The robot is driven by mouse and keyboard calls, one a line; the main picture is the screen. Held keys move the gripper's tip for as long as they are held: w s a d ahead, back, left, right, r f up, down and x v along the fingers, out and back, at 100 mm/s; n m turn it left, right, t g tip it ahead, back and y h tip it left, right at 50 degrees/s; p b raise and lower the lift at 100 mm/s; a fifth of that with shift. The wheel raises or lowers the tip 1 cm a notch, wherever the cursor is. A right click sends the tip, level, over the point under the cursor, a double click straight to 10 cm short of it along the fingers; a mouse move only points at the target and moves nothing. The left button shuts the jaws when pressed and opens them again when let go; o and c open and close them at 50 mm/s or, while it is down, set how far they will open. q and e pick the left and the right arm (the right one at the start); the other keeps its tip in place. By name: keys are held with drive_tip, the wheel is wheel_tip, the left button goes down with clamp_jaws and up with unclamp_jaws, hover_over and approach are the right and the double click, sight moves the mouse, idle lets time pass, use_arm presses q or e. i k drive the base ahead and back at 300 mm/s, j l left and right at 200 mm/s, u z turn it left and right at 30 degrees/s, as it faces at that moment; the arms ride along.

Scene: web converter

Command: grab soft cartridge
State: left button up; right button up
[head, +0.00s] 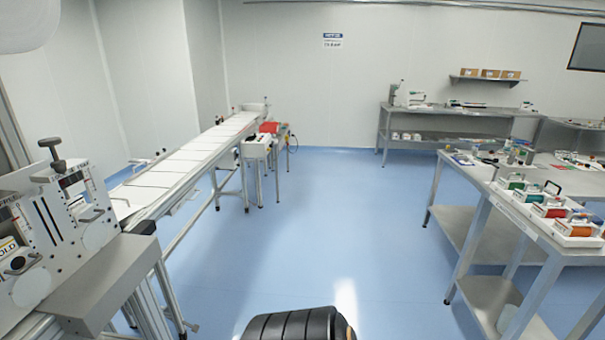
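Several cartridges with handles sit in a row on a white tray (533,214) along the near side of the steel table (478,181) at the right. One cartridge is green (515,181), one teal (531,195) and one red-orange (551,210). An orange one (574,228) is nearest. They are small here and I cannot read any label, so I cannot tell which is the soft cartridge.
A machine with white plates (62,215) stands close at the left. A long conveyor (190,157) runs from it toward the back wall. A steel bench (440,110) stands at the back right. The blue floor (330,220) in the middle is clear.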

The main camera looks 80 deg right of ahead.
sight(584, 228)
drive_tip(key=l+z, duration=0.1)
drive_tip(key=z, duration=4.4)
